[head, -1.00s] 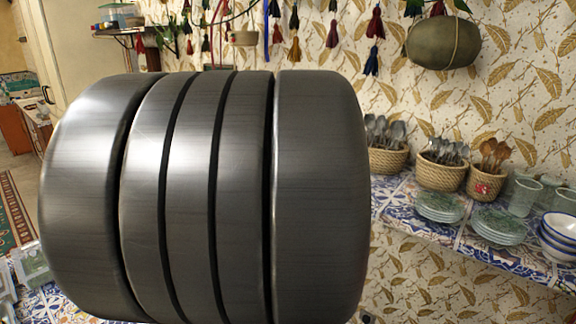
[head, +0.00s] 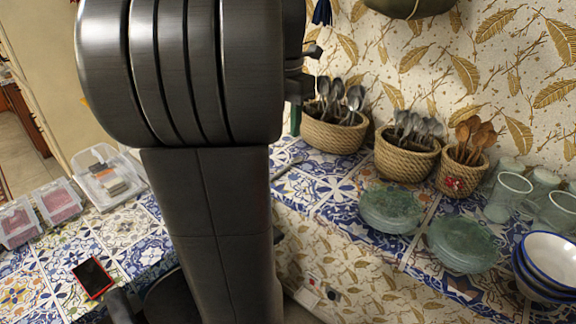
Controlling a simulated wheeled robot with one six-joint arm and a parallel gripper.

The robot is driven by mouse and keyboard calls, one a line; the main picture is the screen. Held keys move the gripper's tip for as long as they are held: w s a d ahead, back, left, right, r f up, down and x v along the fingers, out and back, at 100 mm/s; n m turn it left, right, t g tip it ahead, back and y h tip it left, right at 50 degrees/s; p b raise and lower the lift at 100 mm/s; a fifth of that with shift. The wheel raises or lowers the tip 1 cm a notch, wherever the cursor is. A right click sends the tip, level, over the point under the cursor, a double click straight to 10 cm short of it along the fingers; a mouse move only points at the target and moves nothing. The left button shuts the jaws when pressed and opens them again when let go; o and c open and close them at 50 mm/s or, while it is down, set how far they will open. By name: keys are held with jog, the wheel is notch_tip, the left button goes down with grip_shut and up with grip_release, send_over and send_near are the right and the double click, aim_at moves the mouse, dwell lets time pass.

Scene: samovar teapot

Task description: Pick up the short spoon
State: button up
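Spoons stand in three woven baskets on the tiled counter in the head view. Metal spoons (head: 343,97) stand in the left basket (head: 335,134), and more metal spoons (head: 417,126) in the middle basket (head: 405,158). Brown, wooden-looking spoons (head: 473,136) stand in the right basket (head: 450,181). I cannot tell which one is the short spoon. A thin greyish object (head: 287,168) lies on the counter beside my arm, too small to identify. Dark parts of what may be my gripper (head: 306,62) show behind my arm, near the left basket; its opening is hidden.
Two stacks of glass plates (head: 391,209) (head: 463,243) stand before the baskets. Glasses (head: 507,197) and blue-rimmed bowls (head: 548,262) are at right. Clear boxes (head: 107,178) and a red-edged dark tablet (head: 93,278) are at left. A round hanging object (head: 410,6) is above.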

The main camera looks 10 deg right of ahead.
send_over(286, 166)
notch_tip(286, 166, down, 4)
jog(key=shift+f, duration=0.1)
jog(key=shift+s+f+p, duration=0.1)
jog(key=shift+f+p, duration=0.4)
jog(key=shift+f, duration=2.25)
grip_shut()
